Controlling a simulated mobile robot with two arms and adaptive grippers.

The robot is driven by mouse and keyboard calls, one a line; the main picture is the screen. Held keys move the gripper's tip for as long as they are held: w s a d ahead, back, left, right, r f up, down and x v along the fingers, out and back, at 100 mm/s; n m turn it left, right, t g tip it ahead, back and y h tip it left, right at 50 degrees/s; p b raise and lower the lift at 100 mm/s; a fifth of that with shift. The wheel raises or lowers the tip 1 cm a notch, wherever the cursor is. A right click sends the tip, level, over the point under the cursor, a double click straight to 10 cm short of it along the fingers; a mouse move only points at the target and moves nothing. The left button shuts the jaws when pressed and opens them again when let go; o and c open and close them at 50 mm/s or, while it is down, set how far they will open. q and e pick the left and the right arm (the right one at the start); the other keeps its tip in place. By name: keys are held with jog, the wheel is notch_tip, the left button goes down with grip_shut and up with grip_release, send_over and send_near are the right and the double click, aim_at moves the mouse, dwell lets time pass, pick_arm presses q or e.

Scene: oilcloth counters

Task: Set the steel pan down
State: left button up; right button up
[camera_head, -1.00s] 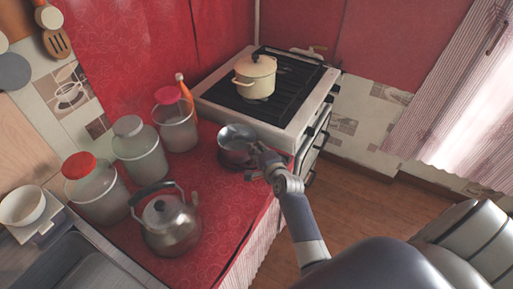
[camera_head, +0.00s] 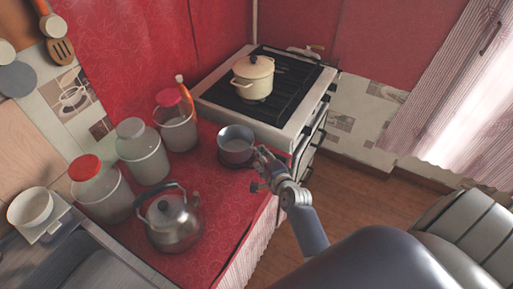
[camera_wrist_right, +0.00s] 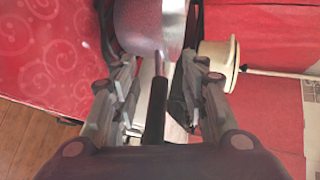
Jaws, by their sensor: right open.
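The steel pan (camera_head: 236,139) stands upright on the red counter beside the stove, over a dark round base (camera_head: 246,163) that shows only in part. In the right wrist view the pan (camera_wrist_right: 150,25) is at the top, with its dark handle (camera_wrist_right: 157,105) running down between my fingers. My right gripper (camera_head: 262,168) is at the handle side of the pan. In the wrist view my right gripper (camera_wrist_right: 158,92) is open, a finger on each side of the handle with gaps between. My left gripper is out of view.
The stove (camera_head: 277,134) with a cream lidded pot (camera_head: 253,82) is behind the pan. Several glass jars (camera_head: 142,156) line the wall, and a kettle (camera_head: 171,222) stands at front left. The counter between kettle and pan is bare.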

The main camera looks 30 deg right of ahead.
jog(key=p+v, duration=0.2)
jog(key=v, duration=0.4)
jog(key=shift+s+p, duration=0.2)
jog(key=shift+p, duration=0.2)
jog(key=shift+a, duration=0.15)
